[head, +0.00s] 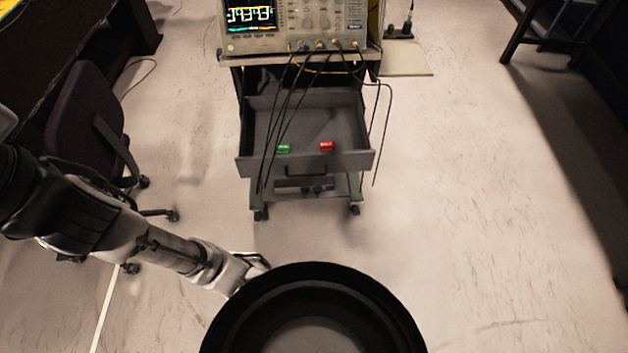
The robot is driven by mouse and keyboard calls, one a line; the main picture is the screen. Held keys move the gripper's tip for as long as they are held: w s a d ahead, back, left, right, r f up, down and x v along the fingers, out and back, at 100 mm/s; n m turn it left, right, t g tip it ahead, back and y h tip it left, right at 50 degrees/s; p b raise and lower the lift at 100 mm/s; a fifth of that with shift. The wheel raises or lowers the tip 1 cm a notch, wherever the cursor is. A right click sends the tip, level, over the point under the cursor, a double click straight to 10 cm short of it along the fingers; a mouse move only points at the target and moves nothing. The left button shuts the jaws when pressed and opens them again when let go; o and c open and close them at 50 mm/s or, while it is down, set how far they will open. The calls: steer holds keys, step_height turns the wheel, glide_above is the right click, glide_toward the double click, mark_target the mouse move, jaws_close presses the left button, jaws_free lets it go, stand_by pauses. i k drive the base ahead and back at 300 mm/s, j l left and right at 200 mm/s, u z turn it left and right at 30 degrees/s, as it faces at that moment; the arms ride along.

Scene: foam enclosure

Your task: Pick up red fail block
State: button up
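A small red block (327,146) lies at the front right of an open grey drawer (345,162) in a wheeled cart. It has light lettering too small to read. My gripper (259,263) is at the end of my arm, low in the picture, in front of the cart and well apart from the red block. Its fingers are partly hidden and too small to tell open from shut.
A green block (284,148) lies left of the red one in the drawer. Dark cables (277,125) hang from an oscilloscope (293,25) across the drawer's left side. An office chair (95,135) stands at the left. The floor right of the cart is clear.

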mark_target(324, 147)
steer(key=i+j, duration=0.65)
steer(key=j, duration=0.15)
steer(key=z, duration=0.55)
steer(key=k+l, duration=0.1)
steer(key=k, duration=0.15)
steer(key=l+u, duration=0.1)
